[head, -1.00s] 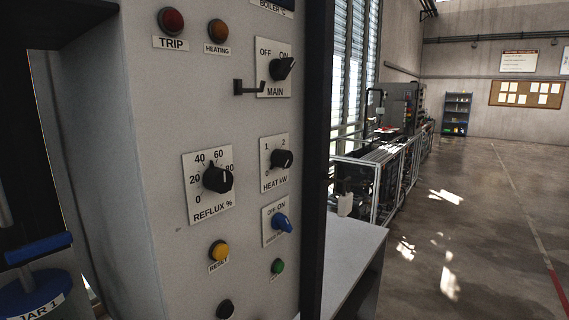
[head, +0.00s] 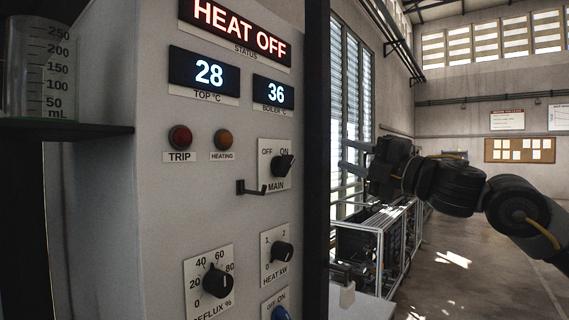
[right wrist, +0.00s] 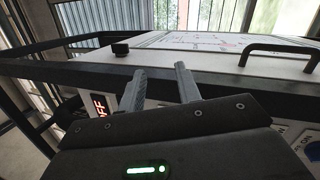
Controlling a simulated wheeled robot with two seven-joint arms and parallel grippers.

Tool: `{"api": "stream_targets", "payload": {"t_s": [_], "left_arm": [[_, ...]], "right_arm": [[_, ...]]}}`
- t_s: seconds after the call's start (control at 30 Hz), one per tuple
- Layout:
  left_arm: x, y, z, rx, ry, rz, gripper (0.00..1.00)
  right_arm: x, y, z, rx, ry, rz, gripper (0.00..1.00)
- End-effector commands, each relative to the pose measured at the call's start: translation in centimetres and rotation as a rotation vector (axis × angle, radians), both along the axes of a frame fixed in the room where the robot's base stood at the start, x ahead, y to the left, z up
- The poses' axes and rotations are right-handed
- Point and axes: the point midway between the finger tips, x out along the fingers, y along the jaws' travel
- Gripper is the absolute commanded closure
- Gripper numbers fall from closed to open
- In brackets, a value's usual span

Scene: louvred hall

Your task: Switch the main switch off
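The main switch (head: 284,164) is a black rotary knob on a white plate marked OFF, ON and MAIN, on the grey cabinet front. Its pointer is turned up and right, toward ON. A dark hook-shaped bracket (head: 251,188) sticks out just left of the knob. My right gripper (head: 352,159) is to the right of the cabinet's dark edge post, apart from the switch, with its fingers pointing left. In the right wrist view its two grey fingers (right wrist: 160,85) are spread with nothing between them. I cannot make out the main switch there. My left gripper is not in view.
A lit display (head: 240,30) reads HEAT OFF, above readouts of 28 and 36. The dark post (head: 316,150) edges the panel beside my gripper. The reflux knob (head: 217,281) and heat knob (head: 282,252) sit below. A shelf with a beaker (head: 40,70) is at left.

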Motion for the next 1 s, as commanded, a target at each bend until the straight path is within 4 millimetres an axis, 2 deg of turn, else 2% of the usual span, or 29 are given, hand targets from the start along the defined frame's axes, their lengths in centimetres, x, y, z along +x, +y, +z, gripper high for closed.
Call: {"api": "stream_targets", "payload": {"t_s": [0.03,0.07,0.1,0.2,0.33,0.47,0.63,0.77,1.0], "left_arm": [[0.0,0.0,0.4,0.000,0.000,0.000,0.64],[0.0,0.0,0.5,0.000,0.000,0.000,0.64],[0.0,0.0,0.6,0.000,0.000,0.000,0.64],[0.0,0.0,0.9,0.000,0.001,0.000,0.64],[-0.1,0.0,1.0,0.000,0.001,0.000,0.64],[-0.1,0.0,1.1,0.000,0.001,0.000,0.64],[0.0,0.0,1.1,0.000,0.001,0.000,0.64],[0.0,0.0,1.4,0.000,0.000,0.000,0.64],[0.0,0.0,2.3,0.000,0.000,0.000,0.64]], "right_arm": [[-2.8,0.6,2.4,-0.065,-0.069,0.006,0.66],[-4.4,1.3,2.7,-0.118,-0.100,0.013,0.66],[-6.5,2.2,2.4,-0.195,-0.138,0.022,0.66],[-10.6,3.7,1.1,-0.374,-0.219,0.033,0.66],[-13.7,4.3,-0.7,-0.525,-0.283,0.035,0.66],[-14.7,4.4,-1.6,-0.580,-0.304,0.034,0.66],[-14.6,4.6,-1.6,-0.583,-0.304,0.035,0.66],[-14.1,5.3,-1.5,-0.582,-0.303,0.037,0.66],[-12.3,7.7,-1.4,-0.581,-0.301,0.038,0.66]]}}
